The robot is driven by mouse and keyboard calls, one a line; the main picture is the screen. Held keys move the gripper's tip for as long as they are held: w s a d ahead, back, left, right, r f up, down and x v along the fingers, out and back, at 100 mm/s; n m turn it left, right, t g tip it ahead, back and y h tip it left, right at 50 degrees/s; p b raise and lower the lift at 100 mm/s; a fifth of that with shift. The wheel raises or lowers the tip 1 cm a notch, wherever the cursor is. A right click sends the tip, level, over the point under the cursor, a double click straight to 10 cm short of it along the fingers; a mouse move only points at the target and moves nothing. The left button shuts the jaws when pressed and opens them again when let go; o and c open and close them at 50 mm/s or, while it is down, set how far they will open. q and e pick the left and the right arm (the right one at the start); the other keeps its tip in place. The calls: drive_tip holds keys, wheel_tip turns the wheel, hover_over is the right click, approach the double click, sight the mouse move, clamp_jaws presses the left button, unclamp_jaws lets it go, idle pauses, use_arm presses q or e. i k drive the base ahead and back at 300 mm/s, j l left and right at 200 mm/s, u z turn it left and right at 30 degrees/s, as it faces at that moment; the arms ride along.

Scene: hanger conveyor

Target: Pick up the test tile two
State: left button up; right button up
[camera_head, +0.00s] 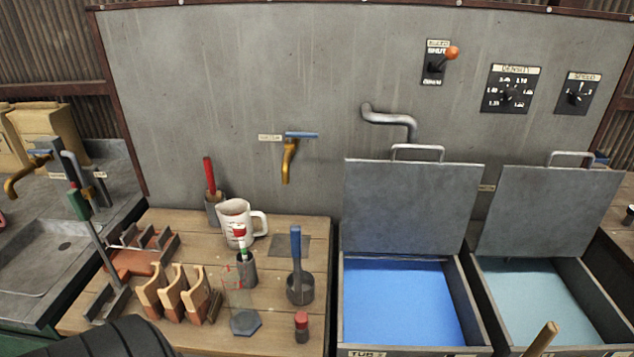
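Three test tiles stand upright in a row on the wooden bench, at lower left in the head view. They are cream and terracotta brown with curved tops: a left tile (148,292), a middle tile (171,293) and a right tile (199,296). No number is readable on them, so I cannot tell by marking which is test tile two. A dark part of mine shows at the bottom left edge, in front of the bench. No gripper fingers are visible, and nothing touches the tiles in view.
A measuring jug (236,222), a dark cup with a blue handle (299,285), a red-topped bottle (302,325) and a hexagonal-based glass cylinder (245,322) share the bench (190,222). Two open-lidded tubs, blue (398,300) and pale green (535,300), stand right. A sink (40,262) is left.

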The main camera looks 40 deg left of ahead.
sight(172, 300)
drive_tip(key=u, duration=0.45)
drive_tip(key=j+u, duration=0.1)
drive_tip(key=u, duration=0.85)
drive_tip(key=i+u, duration=0.1)
drive_tip(key=u, duration=0.8)
